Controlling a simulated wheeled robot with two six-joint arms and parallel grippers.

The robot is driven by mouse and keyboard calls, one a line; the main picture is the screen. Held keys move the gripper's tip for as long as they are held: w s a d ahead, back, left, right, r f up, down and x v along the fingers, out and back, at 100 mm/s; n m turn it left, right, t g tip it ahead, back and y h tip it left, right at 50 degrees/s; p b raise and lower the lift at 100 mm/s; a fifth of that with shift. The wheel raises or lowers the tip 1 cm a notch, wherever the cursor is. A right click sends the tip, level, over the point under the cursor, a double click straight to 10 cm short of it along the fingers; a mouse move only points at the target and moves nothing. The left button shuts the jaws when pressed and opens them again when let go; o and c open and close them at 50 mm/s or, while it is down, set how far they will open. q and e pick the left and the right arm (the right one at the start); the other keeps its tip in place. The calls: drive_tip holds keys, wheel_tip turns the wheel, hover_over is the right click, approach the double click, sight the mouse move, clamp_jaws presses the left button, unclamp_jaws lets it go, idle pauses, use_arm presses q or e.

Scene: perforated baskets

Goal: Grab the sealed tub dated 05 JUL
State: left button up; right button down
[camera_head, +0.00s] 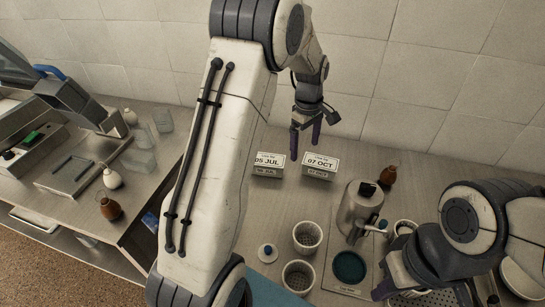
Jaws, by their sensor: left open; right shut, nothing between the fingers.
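The tub labelled 05 JUL (268,171) stands on the counter near the tiled wall, its dated label facing up toward me. A similar tub labelled 07 OCT (320,174) stands just to its right, with a small gap between them. My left gripper (305,143) is open and empty, with its fingers pointing down behind the two tubs, near the gap. It appears apart from both. My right gripper (383,290) is shut and empty at the lower right, by the front of the counter. My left arm passes close to the left side of the 05 JUL tub.
A brown bottle (388,176) is at the right. A side bench (60,205) with equipment is at the left.

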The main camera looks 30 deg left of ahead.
use_arm(q)
drive_tip(key=w+a+f+n, duration=0.1)
drive_tip(key=a+n, duration=0.1)
drive_tip(key=a, duration=0.2)
drive_tip(key=w+a+f+n, duration=0.1)
drive_tip(key=a+f+n, duration=0.1)
drive_tip(key=a, duration=0.3)
drive_tip(key=a+f+n+p, duration=0.1)
drive_tip(key=a+f+n, duration=0.1)
drive_tip(key=a+n, duration=0.1)
drive_tip(key=shift+w+a+f, duration=0.2)
drive_tip(key=shift+w+a, duration=0.2)
drive_tip(key=shift+a, duration=0.4)
drive_tip(key=p, duration=0.1)
hover_over(268, 159)
wheel_tip(268, 159, down, 5)
drive_tip(key=shift+w+r, duration=0.15)
drive_tip(key=shift+r, duration=0.05)
drive_tip(key=f+p, duration=0.2)
drive_tip(key=f, duration=0.1)
drive_tip(key=f+p, duration=0.1)
drive_tip(key=shift+s+f, duration=0.3)
drive_tip(key=shift+f, duration=0.55)
drive_tip(key=c, duration=1.4)
clamp_jaws()
drive_tip(key=shift+w+r, duration=0.1)
